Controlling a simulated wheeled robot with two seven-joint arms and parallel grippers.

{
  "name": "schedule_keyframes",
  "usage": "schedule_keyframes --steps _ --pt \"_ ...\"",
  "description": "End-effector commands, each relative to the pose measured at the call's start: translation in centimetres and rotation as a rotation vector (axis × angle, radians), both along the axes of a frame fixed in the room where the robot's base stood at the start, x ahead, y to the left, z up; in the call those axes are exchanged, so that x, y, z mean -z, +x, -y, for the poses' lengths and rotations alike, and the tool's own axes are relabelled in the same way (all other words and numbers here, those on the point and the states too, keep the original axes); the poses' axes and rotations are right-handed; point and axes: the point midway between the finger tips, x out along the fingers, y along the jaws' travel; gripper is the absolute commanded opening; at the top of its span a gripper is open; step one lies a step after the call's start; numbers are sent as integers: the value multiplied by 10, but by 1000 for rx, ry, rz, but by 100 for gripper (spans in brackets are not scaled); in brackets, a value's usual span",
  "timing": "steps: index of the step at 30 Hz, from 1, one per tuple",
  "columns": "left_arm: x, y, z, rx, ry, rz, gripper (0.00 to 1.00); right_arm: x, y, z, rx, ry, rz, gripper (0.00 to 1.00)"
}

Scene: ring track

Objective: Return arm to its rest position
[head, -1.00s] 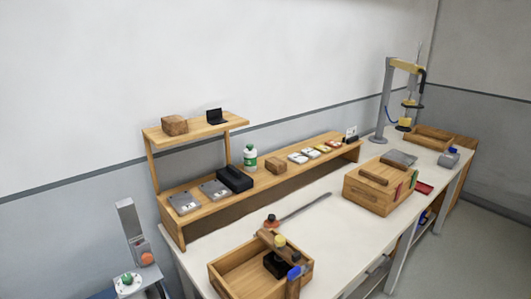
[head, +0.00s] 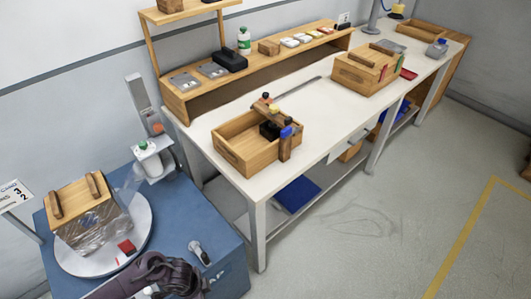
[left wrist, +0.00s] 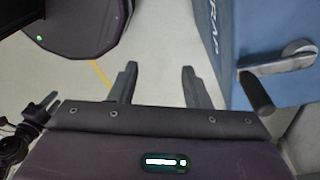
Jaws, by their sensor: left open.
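My left gripper (left wrist: 158,85) shows in the left wrist view with its two dark fingers wide apart and nothing between them. It is above the grey floor (left wrist: 150,60), beside a blue cabinet (left wrist: 265,45) with a silver and black handle (left wrist: 275,70). In the head view, part of my dark purple arm (head: 165,275) shows at the bottom left, in front of the blue cabinet top; its gripper fingers cannot be made out there. My right gripper is in neither view.
On the blue cabinet, a round white turntable (head: 75,262) bears a plastic-wrapped wooden box (head: 85,215). A white workbench (head: 235,182) holds an open wooden tray (head: 250,155), a wooden box (head: 362,75) and a shelf. The floor (head: 375,220) at the right is clear.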

Motion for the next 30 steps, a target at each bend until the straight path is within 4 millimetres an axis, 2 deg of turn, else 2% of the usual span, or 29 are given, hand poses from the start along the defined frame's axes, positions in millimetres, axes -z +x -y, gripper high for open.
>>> schedule_keyframes --steps 1,5,8,11,13,16,18,22,25,30 --pt "16 -1 4 -54 -24 -3 43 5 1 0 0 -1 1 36" --pt "55 -2 8 -214 -81 6 43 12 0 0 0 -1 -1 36" --pt "94 -13 6 -367 -114 13 43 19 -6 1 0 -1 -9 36" --pt "145 -45 -1 -559 -120 16 43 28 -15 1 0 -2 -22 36" --pt "180 -80 -8 -687 -98 14 43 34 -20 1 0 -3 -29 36" --pt "214 -136 -16 -822 -43 5 43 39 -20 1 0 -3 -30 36" --pt "229 -170 -19 -880 -4 -3 43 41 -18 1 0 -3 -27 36" --pt "243 -214 -22 -942 49 -14 43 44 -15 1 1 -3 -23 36" --pt "246 -230 -22 -959 71 -19 43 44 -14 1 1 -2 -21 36" --pt "246 -233 -23 -963 76 -20 43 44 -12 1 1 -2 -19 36"
